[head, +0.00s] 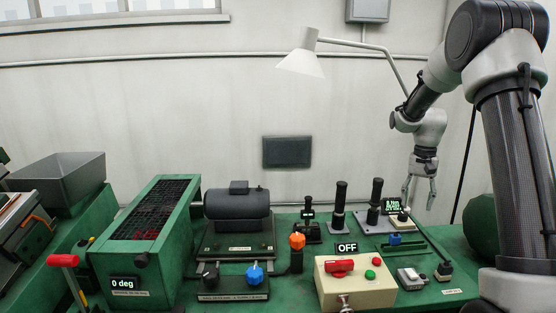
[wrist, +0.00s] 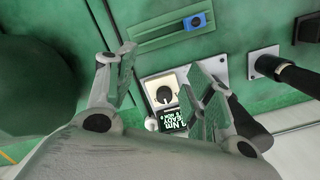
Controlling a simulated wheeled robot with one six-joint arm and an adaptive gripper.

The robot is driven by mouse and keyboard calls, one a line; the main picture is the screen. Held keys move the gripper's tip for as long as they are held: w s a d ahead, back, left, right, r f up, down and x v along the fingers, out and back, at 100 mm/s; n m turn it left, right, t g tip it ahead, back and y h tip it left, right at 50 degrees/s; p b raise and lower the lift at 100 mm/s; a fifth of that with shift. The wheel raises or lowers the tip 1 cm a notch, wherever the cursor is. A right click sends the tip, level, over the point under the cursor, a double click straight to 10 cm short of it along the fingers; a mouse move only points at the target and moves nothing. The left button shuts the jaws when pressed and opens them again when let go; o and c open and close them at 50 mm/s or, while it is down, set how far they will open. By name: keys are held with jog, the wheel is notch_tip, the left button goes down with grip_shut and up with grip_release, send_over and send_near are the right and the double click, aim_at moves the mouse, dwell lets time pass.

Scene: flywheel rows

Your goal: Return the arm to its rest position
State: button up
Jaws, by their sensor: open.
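My gripper (head: 422,190) hangs pointing down at the right of the head view, above the back right of the green bench. Its two fingers are apart with nothing between them. In the wrist view my gripper (wrist: 157,88) shows both fingers spread over a small cream dial box (wrist: 163,90) with a black knob and a lit readout (wrist: 173,121). The arm is bent, coming from the upper right.
A black-handled lever (head: 376,195) stands left of the gripper, and another (head: 340,200) beside it. A dark green round body (head: 482,220) is at the right. A lamp (head: 303,58) hangs above. A cream control box (head: 355,280) reads OFF. A blue slider (wrist: 195,22) lies near.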

jog(key=s+a+r+n+t, duration=0.2)
jog(key=s+r, duration=0.3)
jog(key=s, duration=0.5)
jog(key=s+a+r+n+t, duration=0.1)
jog(key=s+r, duration=0.4)
jog(key=s, duration=0.6)
jog(key=s+a+r+n+t, duration=0.2)
jog(key=s+a+r, duration=0.3)
jog(key=s, duration=0.6)
jog(key=shift+a+r+n+t, duration=0.2)
jog(key=shift+n+t, duration=0.1)
jog(key=shift+n, duration=0.5)
